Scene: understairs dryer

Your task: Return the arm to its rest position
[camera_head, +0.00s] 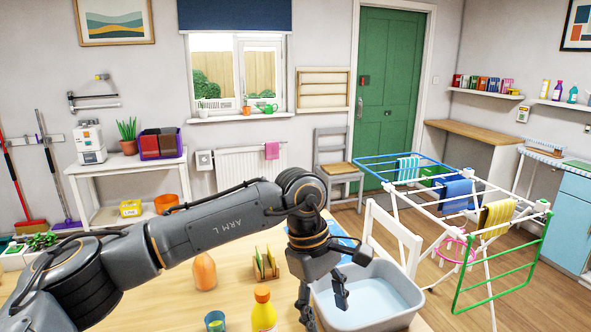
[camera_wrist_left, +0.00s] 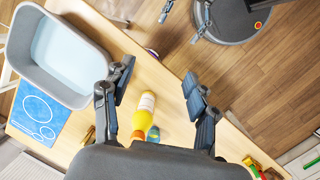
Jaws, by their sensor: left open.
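My left arm (camera_head: 215,225) reaches from the lower left over the wooden table (camera_head: 150,285). Its gripper (camera_head: 322,296) points down beside the left wall of the grey basin (camera_head: 385,322). In the left wrist view the left gripper (camera_wrist_left: 157,84) has its fingers wide apart with nothing between the tips. The yellow bottle with an orange cap (camera_wrist_left: 144,112) shows below, between the fingers, on the table; I see no contact.
The basin holds pale blue liquid. A white chair (camera_head: 392,232) and a drying rack (camera_head: 470,205) stand to the right.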

